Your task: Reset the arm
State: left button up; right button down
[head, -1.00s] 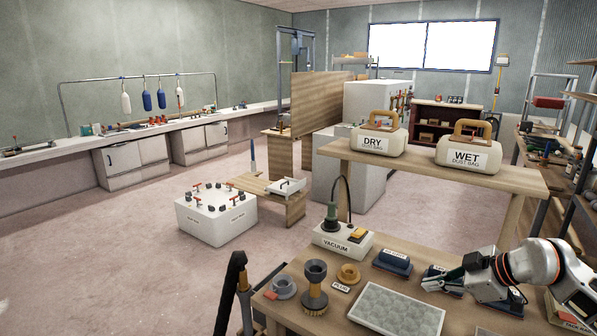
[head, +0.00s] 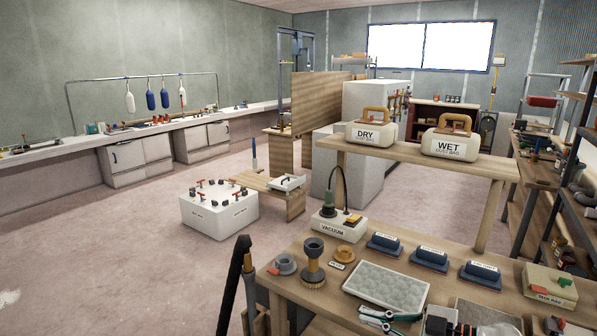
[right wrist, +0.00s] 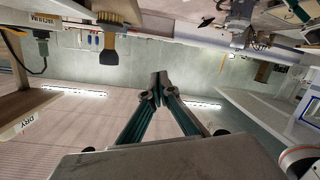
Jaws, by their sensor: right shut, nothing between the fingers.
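My right gripper (head: 370,316) shows at the bottom of the head view, low over the front part of the workbench (head: 310,260), beside the pale dimpled pad (head: 388,284). Its greenish fingers point left, and the tips are together with nothing between them. In the right wrist view the closed fingertips (right wrist: 160,82) meet in the middle of the picture, against wall and floor. That view looks upside down. The rest of my right arm is mostly cut off by the lower edge. My left gripper is not in view.
Three blue sanding blocks (head: 430,259), a vacuum unit (head: 336,226), a brush-like tool (head: 313,262) and a tack rag box (head: 549,286) stand on the bench. Open floor lies left.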

jog(key=s+d+f+m+t+h, duration=0.1)
jog(key=s+f+m+h, duration=0.4)
jog(key=s+f, duration=0.5)
jog(key=s+d+f+m+t+h, duration=0.1)
jog(key=s+d+f+m+h, duration=0.2)
jog(key=s+f+m+h, duration=0.3)
jog(key=s+f, duration=0.5)
jog(key=f, duration=0.6)
jog(key=shift+s+d+f+m+t, duration=0.3)
jog(key=shift+d+f+m, duration=0.1)
